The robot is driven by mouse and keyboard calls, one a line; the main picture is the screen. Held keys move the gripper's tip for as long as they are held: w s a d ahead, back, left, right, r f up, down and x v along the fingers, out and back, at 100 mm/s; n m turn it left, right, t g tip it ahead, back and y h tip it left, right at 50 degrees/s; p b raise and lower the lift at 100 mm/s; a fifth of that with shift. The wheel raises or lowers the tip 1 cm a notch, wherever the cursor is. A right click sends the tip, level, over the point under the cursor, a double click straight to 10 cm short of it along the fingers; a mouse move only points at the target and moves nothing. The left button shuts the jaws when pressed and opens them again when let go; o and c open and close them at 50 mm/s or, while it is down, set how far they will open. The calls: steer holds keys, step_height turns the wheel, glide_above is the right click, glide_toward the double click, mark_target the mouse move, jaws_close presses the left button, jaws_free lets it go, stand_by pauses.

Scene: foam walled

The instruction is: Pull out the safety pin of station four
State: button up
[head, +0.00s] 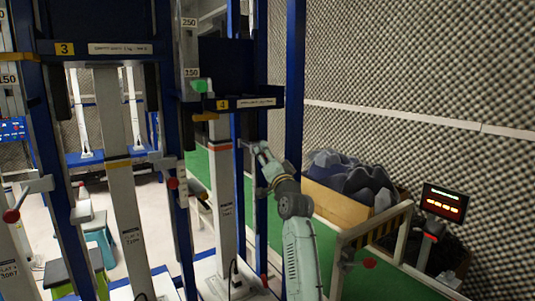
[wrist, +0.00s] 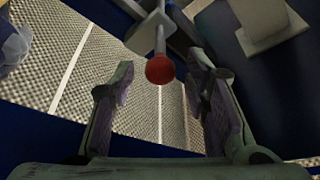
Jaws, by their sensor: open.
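Station four's yellow number plate (head: 222,104) is on a dark blue crossbeam in the head view, above a white post (head: 222,190) with a red band. My gripper (head: 260,150) is raised just right of that post. In the wrist view, a red ball knob (wrist: 160,70) on a grey rod (wrist: 160,35) lies between my two spread fingers. Neither finger appears to touch the knob. The gripper is open and empty. I cannot make out this knob in the head view, where my gripper and the post crowd the spot.
Station three (head: 64,49) stands to the left, with its own red-ended lever (head: 172,183). A wooden crate of dark foam (head: 345,190), a railing (head: 375,235) and a lit display (head: 444,203) stand at right. Green floor (head: 380,275) lies before the crate.

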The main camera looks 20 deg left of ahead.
steer(key=shift+w+a, duration=0.1)
steer(key=shift+w, duration=0.05)
jaws_close()
stand_by(0.5)
stand_by(0.4)
